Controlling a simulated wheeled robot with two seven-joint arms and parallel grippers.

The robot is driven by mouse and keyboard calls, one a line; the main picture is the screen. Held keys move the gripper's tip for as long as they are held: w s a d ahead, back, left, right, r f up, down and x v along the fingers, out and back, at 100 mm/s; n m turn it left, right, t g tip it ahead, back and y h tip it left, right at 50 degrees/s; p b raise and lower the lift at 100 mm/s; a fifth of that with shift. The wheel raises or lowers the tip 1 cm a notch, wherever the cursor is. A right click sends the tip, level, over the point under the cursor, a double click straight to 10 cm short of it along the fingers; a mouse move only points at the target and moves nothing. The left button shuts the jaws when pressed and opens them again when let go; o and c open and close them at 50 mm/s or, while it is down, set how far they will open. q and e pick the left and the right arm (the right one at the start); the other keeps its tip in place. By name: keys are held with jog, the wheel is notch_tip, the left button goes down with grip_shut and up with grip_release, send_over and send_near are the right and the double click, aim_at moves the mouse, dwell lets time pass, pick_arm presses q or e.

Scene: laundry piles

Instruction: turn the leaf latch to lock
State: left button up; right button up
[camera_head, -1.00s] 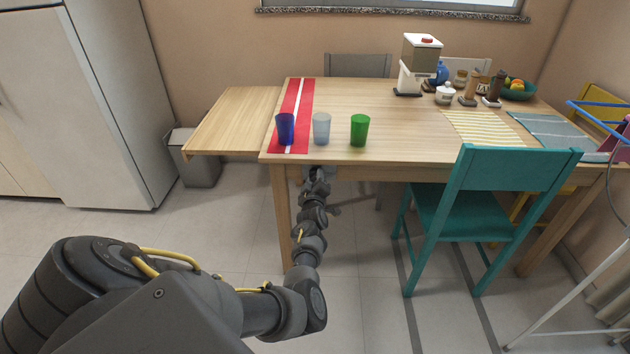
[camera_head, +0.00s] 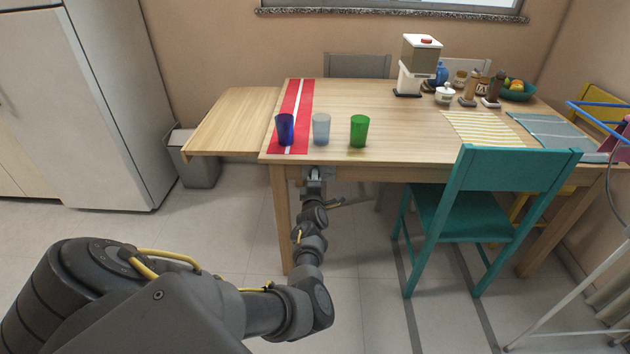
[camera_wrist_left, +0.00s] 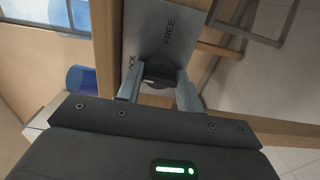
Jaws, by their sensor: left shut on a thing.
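The leaf latch is a round dark knob (camera_wrist_left: 157,70) on a grey metal plate (camera_wrist_left: 160,28) marked FREE and, partly covered, "OCK". The plate is on the table's front apron, under the top near the left leg. My left gripper (camera_head: 314,174) reaches up to it from below. In the left wrist view its fingers (camera_wrist_left: 158,88) stand on both sides of the knob and are shut on it. Where the knob points is not clear. The wooden leaf (camera_head: 232,120) is raised level with the table (camera_head: 400,120) at the left. My right gripper is not in view.
A blue cup (camera_head: 285,130) stands on a red runner (camera_head: 299,100), beside a clear cup (camera_head: 321,129) and a green cup (camera_head: 359,131), near the front edge. A teal chair (camera_head: 500,190) is at the right. A grey bin (camera_head: 196,165) stands below the leaf.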

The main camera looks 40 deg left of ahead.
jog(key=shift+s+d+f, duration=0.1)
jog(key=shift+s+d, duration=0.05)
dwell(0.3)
pick_arm(q)
jog(key=o, duration=1)
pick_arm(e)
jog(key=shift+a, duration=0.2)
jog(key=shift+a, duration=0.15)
pick_arm(q)
jog(key=p+v, duration=0.5)
jog(key=v, duration=0.2)
jog(key=shift+s+d, duration=0.15)
jog(key=shift+d, duration=0.05)
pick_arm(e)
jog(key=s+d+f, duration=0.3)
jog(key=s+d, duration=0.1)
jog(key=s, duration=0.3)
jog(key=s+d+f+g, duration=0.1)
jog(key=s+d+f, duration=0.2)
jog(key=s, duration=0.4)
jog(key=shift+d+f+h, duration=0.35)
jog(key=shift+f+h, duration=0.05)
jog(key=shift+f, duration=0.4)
